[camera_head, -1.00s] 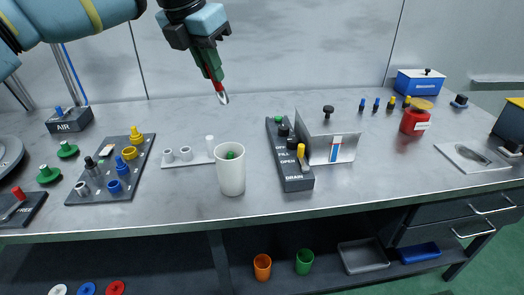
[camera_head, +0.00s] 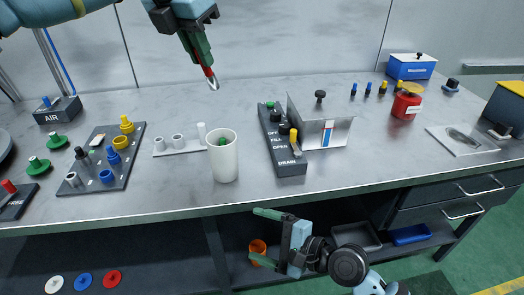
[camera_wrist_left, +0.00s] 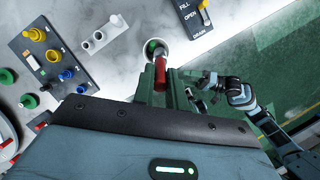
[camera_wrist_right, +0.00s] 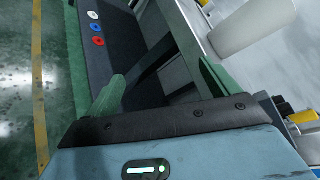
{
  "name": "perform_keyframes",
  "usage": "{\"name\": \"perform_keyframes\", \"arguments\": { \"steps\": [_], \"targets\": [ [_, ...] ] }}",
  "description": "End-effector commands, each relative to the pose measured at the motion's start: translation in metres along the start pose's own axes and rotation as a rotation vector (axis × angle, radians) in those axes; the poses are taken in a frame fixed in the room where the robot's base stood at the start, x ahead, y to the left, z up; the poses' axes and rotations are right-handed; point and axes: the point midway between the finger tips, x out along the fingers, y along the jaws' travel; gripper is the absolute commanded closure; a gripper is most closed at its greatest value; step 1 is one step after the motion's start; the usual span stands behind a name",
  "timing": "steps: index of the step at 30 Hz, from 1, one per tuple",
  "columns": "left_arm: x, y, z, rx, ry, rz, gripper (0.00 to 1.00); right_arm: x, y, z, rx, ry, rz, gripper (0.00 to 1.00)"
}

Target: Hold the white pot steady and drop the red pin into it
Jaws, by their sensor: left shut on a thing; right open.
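The white pot (camera_head: 226,166) stands upright near the bench's front edge, with a green item (camera_head: 223,141) showing inside its mouth. My left gripper (camera_head: 205,64) is shut on the red pin (camera_head: 209,73), whose silvery end points down. It holds the pin above and behind the pot in the head view; the left wrist view shows the pin (camera_wrist_left: 160,72) overlapping the pot's mouth (camera_wrist_left: 151,46). My right gripper (camera_head: 260,236) is open and empty, in front of and below the bench edge. In the right wrist view the pot (camera_wrist_right: 250,25) lies beyond its fingers, apart from them.
A grey valve block (camera_head: 291,170) and metal bracket (camera_head: 330,131) stand right of the pot. A white holder (camera_head: 180,149) and dark fixture board (camera_head: 103,173) lie left. The bench front edge (camera_head: 150,213) lies between my right gripper and the pot.

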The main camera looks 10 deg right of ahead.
Motion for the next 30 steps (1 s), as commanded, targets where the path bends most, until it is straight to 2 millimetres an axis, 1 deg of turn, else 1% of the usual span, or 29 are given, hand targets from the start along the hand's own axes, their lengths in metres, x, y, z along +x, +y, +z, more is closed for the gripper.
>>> {"name": "perform_keyframes", "arguments": {
  "steps": [1,2,3,8,12,16,18,21,25,30],
  "targets": [
    [-0.001,0.0,0.0,0.0,-0.001,0.0,1.0,0.005,-0.023,0.008,0.046,-0.042,-0.011,0.13],
    [-0.001,0.0,0.0,0.0,-0.001,0.0,1.0,0.007,-0.033,0.012,0.084,-0.063,-0.013,0.13],
    [-0.001,0.0,0.0,0.0,-0.001,0.0,1.0,0.009,-0.041,0.008,0.153,-0.065,-0.014,0.13],
    [0.0,0.0,0.0,0.0,-0.001,0.0,1.0,0.017,-0.086,0.004,0.409,-0.106,-0.025,0.13],
    [0.0,0.0,0.0,0.0,-0.001,0.0,1.0,0.021,-0.126,0.003,0.623,-0.143,-0.026,0.13],
    [0.0,0.0,0.0,0.0,-0.001,0.0,1.0,0.021,-0.156,0.004,0.788,-0.173,-0.022,0.13],
    [0.0,0.0,0.0,0.0,-0.001,0.0,1.0,0.021,-0.169,0.005,0.856,-0.186,-0.019,0.13],
    [0.0,0.0,0.0,0.0,-0.001,0.0,1.0,0.021,-0.18,0.005,0.923,-0.197,-0.016,0.13],
    [0.0,0.0,0.0,0.0,-0.001,0.0,1.0,0.021,-0.187,0.005,0.966,-0.205,-0.013,0.13],
    [0.0,0.0,0.0,0.0,-0.001,0.0,1.0,0.021,-0.188,0.006,0.971,-0.206,-0.013,0.13]
  ]
}}
